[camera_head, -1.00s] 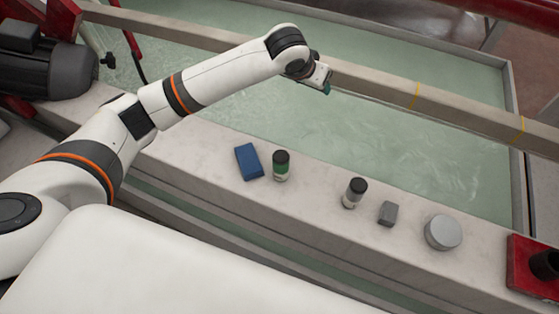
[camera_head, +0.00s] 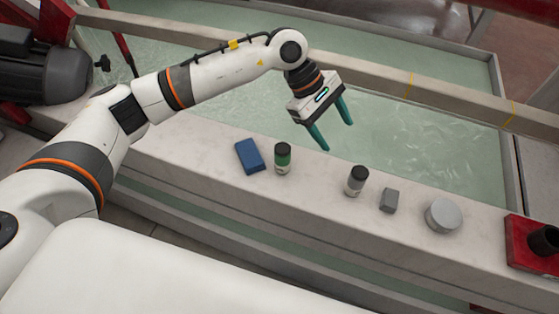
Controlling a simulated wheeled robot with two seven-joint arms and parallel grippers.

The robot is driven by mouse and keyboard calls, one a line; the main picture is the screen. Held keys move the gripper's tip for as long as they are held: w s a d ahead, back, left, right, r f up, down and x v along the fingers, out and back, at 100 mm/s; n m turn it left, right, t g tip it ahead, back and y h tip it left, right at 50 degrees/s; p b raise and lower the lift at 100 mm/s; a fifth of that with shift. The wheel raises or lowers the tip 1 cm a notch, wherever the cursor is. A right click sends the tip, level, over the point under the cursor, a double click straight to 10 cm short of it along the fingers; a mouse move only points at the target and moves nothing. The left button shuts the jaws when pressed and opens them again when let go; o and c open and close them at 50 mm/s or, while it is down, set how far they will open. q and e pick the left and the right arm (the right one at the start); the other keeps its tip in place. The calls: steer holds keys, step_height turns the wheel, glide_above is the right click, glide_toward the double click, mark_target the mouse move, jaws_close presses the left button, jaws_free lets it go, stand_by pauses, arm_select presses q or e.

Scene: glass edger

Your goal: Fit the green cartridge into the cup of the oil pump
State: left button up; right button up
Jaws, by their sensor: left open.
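The green cartridge (camera_head: 283,159), a small cylinder with a black cap and a pale lower band, stands upright on the pale ledge. The oil pump (camera_head: 538,246) is at the right edge, a red base with a black cup (camera_head: 543,240), partly cut off by the frame. My left gripper (camera_head: 337,137) is open and empty, its two teal fingers pointing down. It hangs above and to the right of the green cartridge, apart from it. My right gripper is not in view.
On the ledge (camera_head: 310,188) stand a blue block (camera_head: 250,156), a white cartridge with a dark cap (camera_head: 356,181), a grey block (camera_head: 389,200) and a round grey tin (camera_head: 443,216). Behind lies a water-filled trough (camera_head: 420,140) with a beam (camera_head: 440,92) across it. A motor (camera_head: 35,68) is at left.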

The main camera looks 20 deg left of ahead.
mark_target(283, 147)
arm_select(q)
steer(key=a+f+m+y, duration=0.1)
steer(key=a+y, duration=0.1)
steer(key=a, duration=0.1)
steer(key=a+f+m+y, duration=0.1)
steer(key=a+y, duration=0.1)
steer(key=a, duration=0.2)
steer(key=a+f+m+y, duration=0.1)
steer(key=a+y, duration=0.1)
steer(key=a, duration=0.1)
steer(key=shift+w+a+f+m+t+y, duration=0.25)
steer(key=shift+w+m+t+y, duration=0.05)
steer(key=shift+m+t+y, duration=0.1)
step_height(283, 147, down, 6)
steer(key=shift+a+f+p, duration=0.1)
steer(key=shift+a+p, duration=0.05)
steer(key=shift+p, duration=0.15)
steer(key=shift+a+f+p, duration=0.1)
steer(key=shift+f+p, duration=0.3)
steer(key=shift+f, duration=2.45)
steer(key=c, duration=1.2)
steer(key=shift+c, duration=0.2)
steer(key=shift+r, duration=0.15)
